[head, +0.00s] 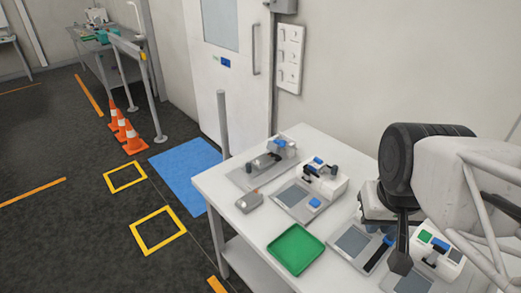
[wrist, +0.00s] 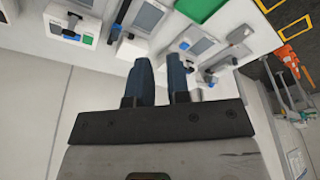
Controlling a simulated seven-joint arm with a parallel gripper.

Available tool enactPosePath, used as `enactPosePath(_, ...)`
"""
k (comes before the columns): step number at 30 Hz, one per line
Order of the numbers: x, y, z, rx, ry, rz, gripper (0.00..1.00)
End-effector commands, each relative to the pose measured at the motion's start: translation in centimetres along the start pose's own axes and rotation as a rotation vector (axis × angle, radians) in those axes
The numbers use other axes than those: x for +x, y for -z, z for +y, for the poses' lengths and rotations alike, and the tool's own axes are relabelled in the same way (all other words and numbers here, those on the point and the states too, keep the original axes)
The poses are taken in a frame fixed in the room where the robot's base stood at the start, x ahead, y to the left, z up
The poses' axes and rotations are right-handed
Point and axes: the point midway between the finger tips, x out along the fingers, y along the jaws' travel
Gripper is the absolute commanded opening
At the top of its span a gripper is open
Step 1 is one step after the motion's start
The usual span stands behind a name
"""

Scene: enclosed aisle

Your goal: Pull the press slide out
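Several small fixtures stand on the white table (head: 232,190); I cannot tell for certain which one holds the press slide. A grey plate with a dark bar and blue end (head: 378,254) is closest to my arm. A white block with a black knob and blue part (head: 322,177) stands further back, behind a grey panel and small blue block. A grey base with a cylinder and blue part (head: 265,164) is at the far end. My gripper (wrist: 160,65) has its two dark fingers apart and nothing between them. In the head view it hangs low over the near fixtures, partly hidden.
A white unit with green and blue parts (head: 438,246) is at the right. The wall with switches (head: 290,58) is behind. Orange cones (head: 127,131) stand on the floor.

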Motion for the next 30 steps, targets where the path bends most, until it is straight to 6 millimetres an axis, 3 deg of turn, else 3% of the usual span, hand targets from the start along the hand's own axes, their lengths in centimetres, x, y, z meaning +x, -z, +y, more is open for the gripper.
enactPosePath(1,0.0,0.1,0.0,0.001,0.000,-0.001,0.24)
enactPosePath(6,0.0,1.2,-0.3,0.013,0.002,-0.005,0.50)
enactPosePath(14,0.4,5.3,-1.4,0.058,0.007,-0.027,0.50)
enactPosePath(30,3.2,16.1,-5.5,0.185,0.012,-0.077,0.50)
